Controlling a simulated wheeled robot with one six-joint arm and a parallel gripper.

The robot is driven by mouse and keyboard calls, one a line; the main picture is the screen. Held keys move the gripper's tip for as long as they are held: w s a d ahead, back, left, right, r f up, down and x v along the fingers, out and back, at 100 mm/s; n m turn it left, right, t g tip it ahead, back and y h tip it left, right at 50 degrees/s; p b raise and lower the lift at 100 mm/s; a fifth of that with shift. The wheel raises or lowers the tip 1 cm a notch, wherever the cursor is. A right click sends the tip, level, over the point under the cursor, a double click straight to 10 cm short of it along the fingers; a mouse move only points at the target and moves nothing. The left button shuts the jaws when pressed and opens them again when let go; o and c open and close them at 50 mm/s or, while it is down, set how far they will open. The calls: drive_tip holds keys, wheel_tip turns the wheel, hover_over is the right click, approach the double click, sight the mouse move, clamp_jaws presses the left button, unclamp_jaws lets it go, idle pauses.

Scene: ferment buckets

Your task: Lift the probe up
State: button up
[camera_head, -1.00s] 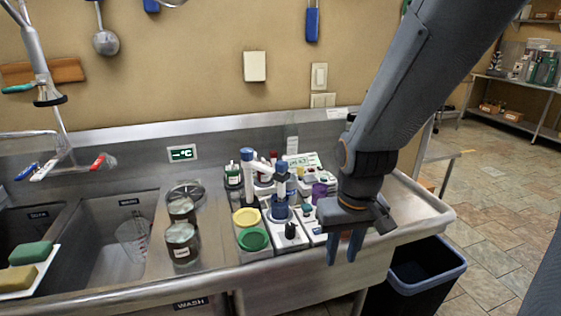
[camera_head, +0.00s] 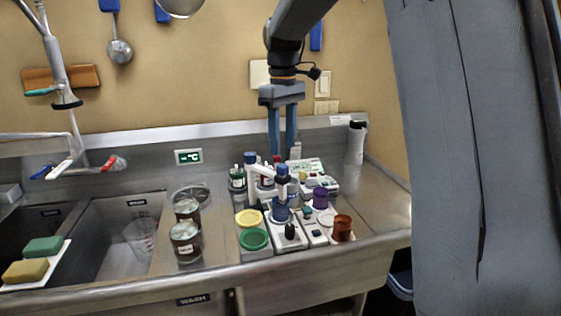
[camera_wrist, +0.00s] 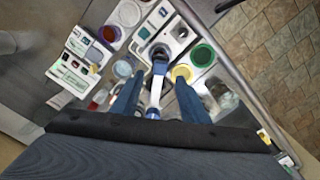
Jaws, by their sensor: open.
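The probe (camera_head: 282,176) has a dark blue top and hangs from a white arm over a blue vessel (camera_head: 280,211). The white arm runs to a blue-topped post (camera_head: 250,160) on the left. In the wrist view the probe's blue top (camera_wrist: 160,53) lies ahead of the fingertips, with the white arm (camera_wrist: 155,88) between the fingers. My gripper (camera_head: 283,150) points down, open and empty, above and behind the probe in the head view. In the wrist view my gripper (camera_wrist: 158,95) has one finger on each side of the white arm, with no contact visible.
Yellow (camera_head: 248,217) and green (camera_head: 254,239) lids, a purple cup (camera_head: 320,195) and a brown cup (camera_head: 342,228) crowd around the probe. Labelled jars (camera_head: 186,243) stand left. The steel counter right of the cups is clear.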

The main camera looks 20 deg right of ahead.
sight(282, 165)
drive_tip(key=shift+f+p, duration=0.8)
drive_tip(key=shift+f, duration=2.4)
clamp_jaws()
